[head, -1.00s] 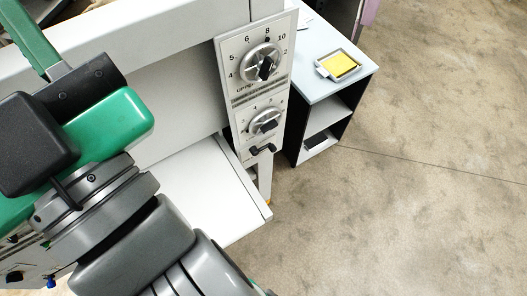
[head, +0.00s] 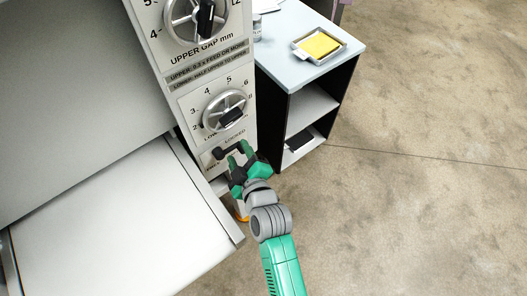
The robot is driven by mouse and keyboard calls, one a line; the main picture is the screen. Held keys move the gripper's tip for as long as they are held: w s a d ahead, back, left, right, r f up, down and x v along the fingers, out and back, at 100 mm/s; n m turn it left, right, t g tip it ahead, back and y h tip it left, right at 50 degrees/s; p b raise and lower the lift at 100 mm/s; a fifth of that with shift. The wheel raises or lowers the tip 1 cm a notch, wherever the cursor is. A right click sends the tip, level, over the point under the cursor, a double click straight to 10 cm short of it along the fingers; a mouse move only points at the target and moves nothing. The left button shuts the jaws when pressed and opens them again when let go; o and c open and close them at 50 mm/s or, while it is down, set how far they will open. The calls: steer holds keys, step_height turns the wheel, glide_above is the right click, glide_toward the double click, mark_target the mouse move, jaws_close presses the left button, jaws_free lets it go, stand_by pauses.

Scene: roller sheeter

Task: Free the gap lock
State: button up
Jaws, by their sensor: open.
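The gap lock (head: 217,153) is a small black handle on a plate at the bottom of the control panel, under the lower dial. The word "LOCKED" is printed just above it. My gripper (head: 239,160), green and dark grey, is open right in front of this plate. Its fingers point at the panel and cover much of the lock. I cannot tell whether the fingers touch the handle or stand around it, and the handle's exact angle is partly hidden.
The lower gap dial (head: 225,111) and upper gap dial (head: 197,18) sit above the lock. A white sheet table (head: 110,225) extends at left. A shelf cabinet (head: 315,100) stands behind at right, with a yellow-filled tray (head: 319,46) on top. The floor at right is clear.

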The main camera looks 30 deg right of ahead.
steer(key=g, duration=0.1)
glide_toward(231, 151)
steer(key=d, duration=0.3)
steer(key=b+x, duration=0.1)
steer(key=x, duration=0.7)
steer(key=shift+w+d+f, duration=0.2)
steer(key=shift+w, duration=0.1)
jaws_close()
